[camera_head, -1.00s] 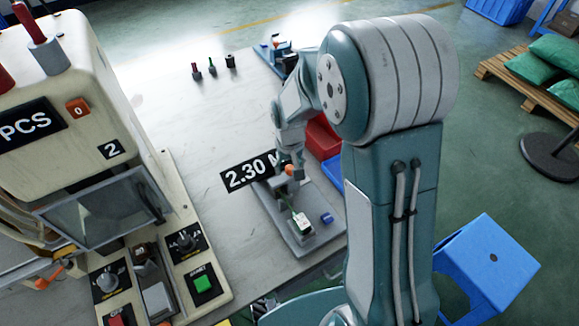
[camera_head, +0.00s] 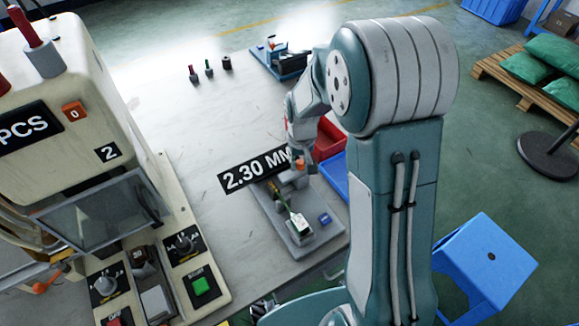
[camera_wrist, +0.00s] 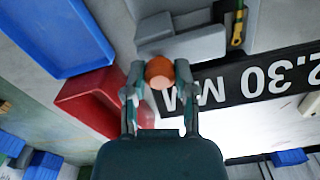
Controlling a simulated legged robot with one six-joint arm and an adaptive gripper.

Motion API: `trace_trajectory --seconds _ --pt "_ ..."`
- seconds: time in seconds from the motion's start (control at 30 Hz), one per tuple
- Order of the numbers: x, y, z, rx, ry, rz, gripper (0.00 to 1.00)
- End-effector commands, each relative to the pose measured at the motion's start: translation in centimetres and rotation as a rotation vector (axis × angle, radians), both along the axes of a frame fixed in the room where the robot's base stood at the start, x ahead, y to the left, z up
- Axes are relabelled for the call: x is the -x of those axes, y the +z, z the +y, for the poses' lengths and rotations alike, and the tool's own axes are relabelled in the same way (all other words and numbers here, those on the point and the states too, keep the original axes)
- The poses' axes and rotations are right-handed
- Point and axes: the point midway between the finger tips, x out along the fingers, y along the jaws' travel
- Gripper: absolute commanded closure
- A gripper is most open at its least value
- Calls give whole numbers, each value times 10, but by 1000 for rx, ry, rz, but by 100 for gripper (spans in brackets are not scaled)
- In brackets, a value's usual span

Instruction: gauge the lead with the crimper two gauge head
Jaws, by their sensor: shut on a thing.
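My gripper (camera_head: 299,166) is shut on an orange knob (camera_wrist: 160,72), and its two fingers (camera_wrist: 159,80) sit on either side of the knob. The knob is by the grey gauge head (camera_wrist: 182,33), whose grey base plate (camera_head: 268,222) lies on the table. A black sign beside it reads 2.30 MM (camera_head: 250,172). A thin green lead (camera_head: 285,202) lies along the gauge fixture and runs to a small white-and-green piece (camera_head: 300,223). In the wrist view, a yellow metal end (camera_wrist: 238,28) shows beside the gauge head. Whether it touches the head is unclear.
The cream machine (camera_head: 60,80) marked 2 stands at left with dials and a green button (camera_head: 201,285). A red bin (camera_head: 328,138) and blue bin (camera_head: 335,178) sit beside my arm. Small upright pieces (camera_head: 209,68) stand at the back.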

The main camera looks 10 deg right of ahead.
Motion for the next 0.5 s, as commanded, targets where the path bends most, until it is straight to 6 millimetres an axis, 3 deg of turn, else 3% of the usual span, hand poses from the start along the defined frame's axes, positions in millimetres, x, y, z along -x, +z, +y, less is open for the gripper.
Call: trace_trajectory --seconds 0.33,0.37,0.4,0.5 --pt "-1 -1 -7 0 1 0 100" --pt "-1 -1 -8 0 1 0 51" --pt "-1 -1 -8 -1 1 0 33" --pt "-1 -1 -7 -1 0 0 30"
